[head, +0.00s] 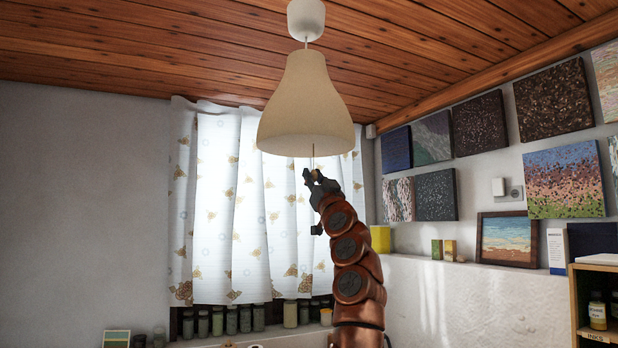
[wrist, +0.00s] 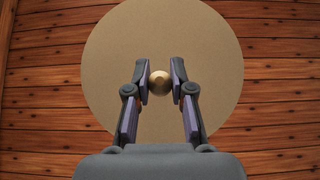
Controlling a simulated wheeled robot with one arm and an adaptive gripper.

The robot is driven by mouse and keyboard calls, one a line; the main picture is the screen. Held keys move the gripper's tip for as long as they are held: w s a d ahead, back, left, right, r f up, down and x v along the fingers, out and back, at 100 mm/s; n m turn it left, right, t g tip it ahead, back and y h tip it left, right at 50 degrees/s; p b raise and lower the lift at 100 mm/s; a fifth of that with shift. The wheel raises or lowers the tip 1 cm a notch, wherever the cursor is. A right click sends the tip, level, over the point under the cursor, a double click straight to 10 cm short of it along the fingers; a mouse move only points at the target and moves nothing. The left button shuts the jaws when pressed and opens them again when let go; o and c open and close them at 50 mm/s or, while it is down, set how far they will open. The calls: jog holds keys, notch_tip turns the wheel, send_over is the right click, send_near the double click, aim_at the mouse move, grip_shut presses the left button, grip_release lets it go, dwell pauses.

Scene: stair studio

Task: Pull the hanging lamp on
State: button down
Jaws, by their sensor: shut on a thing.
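The hanging lamp (head: 306,104) has a cream, bell-shaped shade and hangs by a short cord from a white ceiling mount (head: 306,20). A thin pull cord (head: 313,156) comes down below the shade. My gripper (head: 316,174) is raised just under the shade, at the cord's lower end. In the wrist view, the round shade (wrist: 110,60) fills the middle from below, plain beige with no bright glow. A small tan ball knob (wrist: 159,82) sits between the fingertips of my gripper (wrist: 160,80), which is shut on it. In the head view the fingers largely hide the knob.
A wooden plank ceiling (head: 200,45) lies close above the lamp. Behind are white patterned curtains (head: 228,205) and several jars (head: 245,318) on the sill. Paintings (head: 565,180) cover the right wall, above a ledge. The air left of the lamp is clear.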

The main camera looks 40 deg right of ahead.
jog(key=shift+f+b, duration=0.8)
jog(key=shift+f, duration=0.25)
jog(key=c, duration=0.9)
grip_release()
jog(key=shift+b+v, duration=4.55)
jog(key=shift+b, duration=0.65)
